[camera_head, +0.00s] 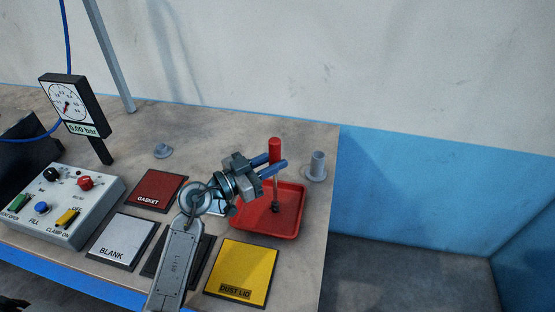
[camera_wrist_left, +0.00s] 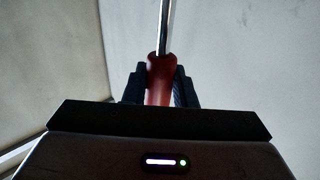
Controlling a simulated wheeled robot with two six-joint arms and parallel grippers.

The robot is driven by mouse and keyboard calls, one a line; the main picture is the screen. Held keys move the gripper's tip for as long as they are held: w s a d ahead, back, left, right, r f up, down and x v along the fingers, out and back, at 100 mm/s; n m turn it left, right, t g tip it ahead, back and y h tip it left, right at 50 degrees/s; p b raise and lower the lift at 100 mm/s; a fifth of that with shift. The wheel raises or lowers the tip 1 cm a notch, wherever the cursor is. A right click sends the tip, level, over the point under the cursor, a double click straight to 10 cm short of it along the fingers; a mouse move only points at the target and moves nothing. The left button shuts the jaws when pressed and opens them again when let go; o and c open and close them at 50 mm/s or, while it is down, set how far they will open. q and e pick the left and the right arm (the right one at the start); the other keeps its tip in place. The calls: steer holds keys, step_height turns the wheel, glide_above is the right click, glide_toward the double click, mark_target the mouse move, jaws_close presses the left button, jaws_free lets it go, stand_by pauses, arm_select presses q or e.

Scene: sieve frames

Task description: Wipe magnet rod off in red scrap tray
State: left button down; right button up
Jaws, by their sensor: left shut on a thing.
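The magnet rod has a red handle (camera_head: 275,148) and a thin metal shaft. My left gripper (camera_head: 274,165) is shut on the handle, and the rod hangs nearly upright. In the left wrist view the handle (camera_wrist_left: 160,82) sits between the two dark fingers, with the bright shaft running out beyond it. The rod's dark lower tip shows over the floor of the red scrap tray (camera_head: 291,217); I cannot tell whether it touches. My left arm hides the tray's left side. My right gripper is not in view.
A grey cylindrical holder (camera_head: 317,167) stands right of the tray, near the table's right edge. A yellow dust lid plate (camera_head: 242,270), a red gasket plate (camera_head: 160,190) and a blank plate (camera_head: 124,240) lie around my arm. A control box (camera_head: 66,210) and gauge (camera_head: 72,103) stand left.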

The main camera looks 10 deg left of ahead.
arm_select(q)
steer(key=a+p, duration=0.1)
steer(key=a, duration=0.3)
steer(key=shift+a+f+p, duration=0.1)
steer(key=shift+a+p, duration=0.1)
steer(key=shift+p, duration=0.2)
steer(key=shift+s+d+p, duration=0.1)
steer(key=shift+d+p, duration=2.65)
steer(key=shift+p, duration=0.2)
steer(key=shift+d+f, duration=0.1)
steer(key=shift+d, duration=0.15)
